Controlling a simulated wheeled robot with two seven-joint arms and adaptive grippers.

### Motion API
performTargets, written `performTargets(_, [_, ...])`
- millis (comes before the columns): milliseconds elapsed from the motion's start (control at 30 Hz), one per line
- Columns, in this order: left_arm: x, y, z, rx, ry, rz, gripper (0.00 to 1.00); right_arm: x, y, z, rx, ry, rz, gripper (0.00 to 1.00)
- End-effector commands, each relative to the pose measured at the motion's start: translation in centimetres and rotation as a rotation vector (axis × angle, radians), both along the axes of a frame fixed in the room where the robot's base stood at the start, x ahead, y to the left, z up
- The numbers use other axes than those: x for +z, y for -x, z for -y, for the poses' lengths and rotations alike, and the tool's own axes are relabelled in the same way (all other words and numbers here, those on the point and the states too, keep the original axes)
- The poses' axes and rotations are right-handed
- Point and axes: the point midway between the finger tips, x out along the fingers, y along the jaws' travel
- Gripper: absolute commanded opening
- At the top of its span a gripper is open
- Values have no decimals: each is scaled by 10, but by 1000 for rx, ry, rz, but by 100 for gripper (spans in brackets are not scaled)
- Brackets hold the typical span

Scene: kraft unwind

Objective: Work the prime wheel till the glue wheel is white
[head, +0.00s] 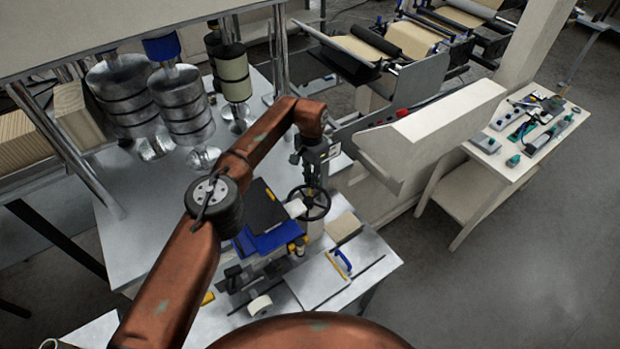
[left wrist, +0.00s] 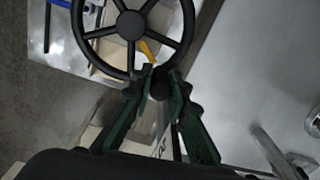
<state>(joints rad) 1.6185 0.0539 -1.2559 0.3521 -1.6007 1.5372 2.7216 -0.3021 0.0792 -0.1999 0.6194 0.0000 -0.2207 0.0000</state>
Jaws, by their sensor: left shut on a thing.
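The prime wheel looks to be the black spoked handwheel (head: 322,214), which stands on the bench beside the blue and black parts. In the left wrist view the handwheel (left wrist: 130,25) fills the top, with its rim and several spokes showing. My left gripper (head: 309,184) reaches down to the wheel's far side. In the left wrist view its green fingers (left wrist: 162,80) are closed around a dark knob at the rim. A pale roller (head: 260,305) sits low on the bench machine; I cannot tell whether it is the glue wheel. My right gripper is not in view.
Stacked metal rollers (head: 182,105) hang at the left, and a cream-banded roller (head: 235,75) hangs nearer the middle. A blue-handled tool (head: 342,262) lies on the white bench. A side table (head: 520,170) with small tools stands at the right. Open floor lies at the lower right.

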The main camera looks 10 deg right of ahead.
Motion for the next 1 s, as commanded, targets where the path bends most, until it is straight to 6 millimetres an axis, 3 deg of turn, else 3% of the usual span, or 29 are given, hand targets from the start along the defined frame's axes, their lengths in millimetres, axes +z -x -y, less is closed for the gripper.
performTargets(200, [3, -2, 0, 2, 3, 7, 0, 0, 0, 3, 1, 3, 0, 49])
performTargets(233, [3, -2, 0, 2, 3, 7, 17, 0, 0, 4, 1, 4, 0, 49])
performTargets(333, [2, -2, 0, 2, 2, 5, 23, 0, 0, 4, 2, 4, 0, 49])
performTargets(667, [4, -1, 0, 0, 1, 3, 23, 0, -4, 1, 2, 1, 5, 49])
performTargets(767, [15, -1, -1, 1, 0, 4, 23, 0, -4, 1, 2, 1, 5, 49])
performTargets(1000, [64, -2, 0, 1, 1, 6, 23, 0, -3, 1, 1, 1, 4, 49])
